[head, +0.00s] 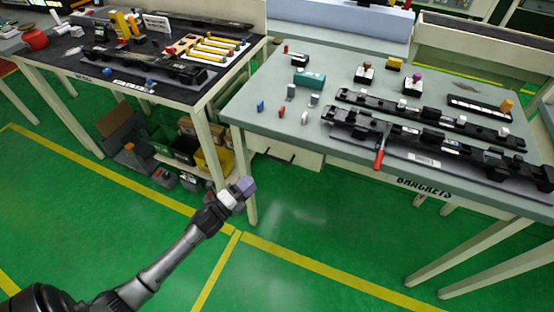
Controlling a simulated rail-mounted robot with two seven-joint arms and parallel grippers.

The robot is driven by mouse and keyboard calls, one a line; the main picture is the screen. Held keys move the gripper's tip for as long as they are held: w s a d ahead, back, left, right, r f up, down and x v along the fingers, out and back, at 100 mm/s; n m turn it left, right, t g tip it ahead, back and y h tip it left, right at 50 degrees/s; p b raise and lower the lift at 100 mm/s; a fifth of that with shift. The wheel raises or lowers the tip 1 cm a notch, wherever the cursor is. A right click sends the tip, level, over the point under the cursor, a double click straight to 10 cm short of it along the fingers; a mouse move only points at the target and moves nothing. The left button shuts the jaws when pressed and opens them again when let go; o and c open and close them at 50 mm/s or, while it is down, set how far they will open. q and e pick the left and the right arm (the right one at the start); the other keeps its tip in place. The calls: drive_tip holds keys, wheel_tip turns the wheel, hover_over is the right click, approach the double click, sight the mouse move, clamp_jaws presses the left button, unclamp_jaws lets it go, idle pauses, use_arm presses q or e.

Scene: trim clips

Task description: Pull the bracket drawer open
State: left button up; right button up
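The right-hand grey table carries the label BRACKETS (424,188) on its front edge. Below that label a small light part (420,198) shows, too small to tell whether it is a drawer handle. No drawer gap can be seen there. My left gripper (238,192) is low in front of the table's left front leg, well left of the label. It appears shut on a small purple piece (246,185) at its tip. The fingers themselves are hard to make out. My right gripper is out of view.
Black trim rails (428,140), a red-handled tool (380,158) and several small clips lie on the right table. The left table (205,95) holds more rails and tools, with bins (180,148) below. The green floor in front is clear.

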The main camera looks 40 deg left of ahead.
sight(277, 158)
use_arm(q)
drive_tip(key=w+b, duration=0.1)
drive_tip(key=w, duration=0.3)
drive_tip(key=w+d+r+b, duration=0.1)
drive_tip(key=w, duration=0.3)
drive_tip(key=w+r, duration=0.1)
drive_tip(key=w, duration=0.3)
drive_tip(key=shift+w+d+r+b, duration=0.15)
drive_tip(key=shift+w+b, duration=0.1)
drive_tip(key=shift+b, duration=0.15)
clamp_jaws()
